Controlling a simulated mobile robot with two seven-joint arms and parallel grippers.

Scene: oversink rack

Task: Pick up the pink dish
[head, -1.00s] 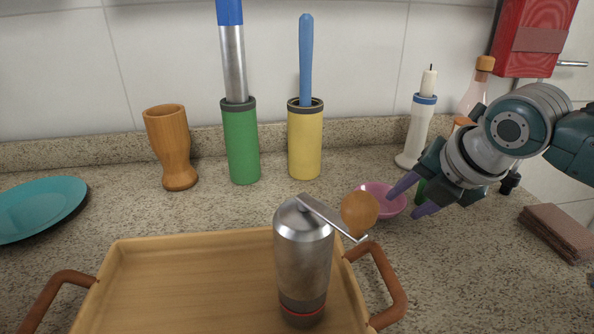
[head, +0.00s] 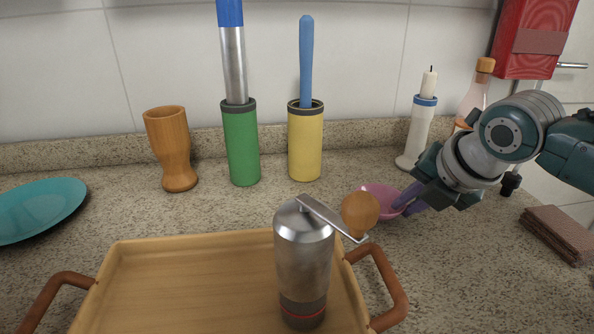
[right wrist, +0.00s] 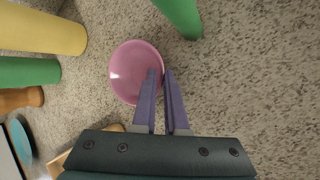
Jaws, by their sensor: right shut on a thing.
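The pink dish (head: 380,199) is a small round bowl on the speckled counter, partly hidden in the head view by the grinder's wooden knob. My right gripper (head: 404,201) is at its right side. In the right wrist view the purple fingers (right wrist: 162,80) are close together on the near right rim of the pink dish (right wrist: 130,68), one finger inside and one outside. The gripper is shut on that rim. The dish appears level and at counter height; I cannot tell whether it is off the surface. My left gripper is not in view.
A metal grinder (head: 303,258) with a crank stands on the wooden tray (head: 180,290) in front of the dish. A white candle holder (head: 419,133) and a bottle (head: 474,95) stand behind. Brown cloths (head: 557,234) lie at right. A green object (right wrist: 182,15) is near the dish.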

